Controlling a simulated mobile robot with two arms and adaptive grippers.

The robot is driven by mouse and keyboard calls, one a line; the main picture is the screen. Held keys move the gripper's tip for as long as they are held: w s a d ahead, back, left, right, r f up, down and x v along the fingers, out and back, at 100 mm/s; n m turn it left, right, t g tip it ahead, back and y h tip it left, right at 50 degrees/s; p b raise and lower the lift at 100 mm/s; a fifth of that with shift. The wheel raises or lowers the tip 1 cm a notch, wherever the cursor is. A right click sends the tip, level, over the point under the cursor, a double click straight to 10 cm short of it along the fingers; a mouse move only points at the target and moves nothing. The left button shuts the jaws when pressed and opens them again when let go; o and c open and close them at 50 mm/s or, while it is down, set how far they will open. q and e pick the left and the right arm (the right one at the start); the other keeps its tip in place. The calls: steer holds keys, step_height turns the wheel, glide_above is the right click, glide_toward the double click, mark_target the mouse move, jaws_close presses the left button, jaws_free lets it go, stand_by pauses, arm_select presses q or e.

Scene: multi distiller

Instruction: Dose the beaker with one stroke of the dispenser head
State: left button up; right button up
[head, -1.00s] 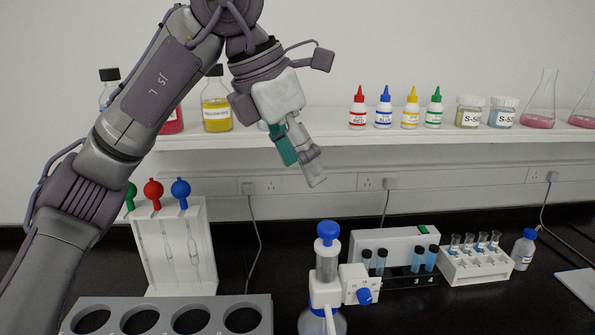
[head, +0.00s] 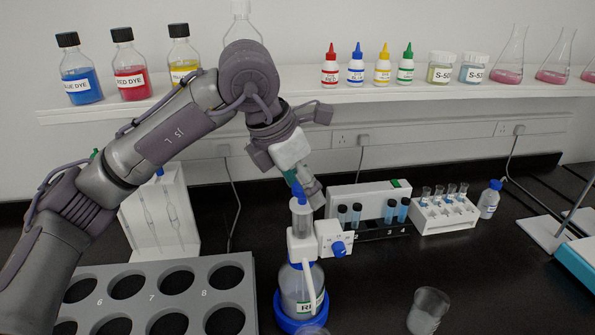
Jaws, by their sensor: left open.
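The bottle-top dispenser (head: 302,245) has a pale plunger column, a white valve block with a blue knob (head: 338,249), and a bottle (head: 299,292) seated in a blue ring. My left gripper (head: 308,192) is open at the top of the dispenser and partly hides its blue head (head: 297,188). I cannot tell whether the fingers touch the head. A clear beaker (head: 428,312) stands on the bench to the right of the bottle. A clear round rim (head: 313,331) shows at the bottom edge in front of the bottle, mostly cut off. My right gripper is out of view.
A grey rack with round holes (head: 245,272) stands left of the bottle, with a white pipette stand (head: 180,225) behind it. A white device with vials (head: 372,202) and a tube rack (head: 445,214) stand behind. The shelf (head: 290,112) holds bottles and flasks.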

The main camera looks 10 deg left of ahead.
arm_select(q)
steer(key=c, duration=1.2)
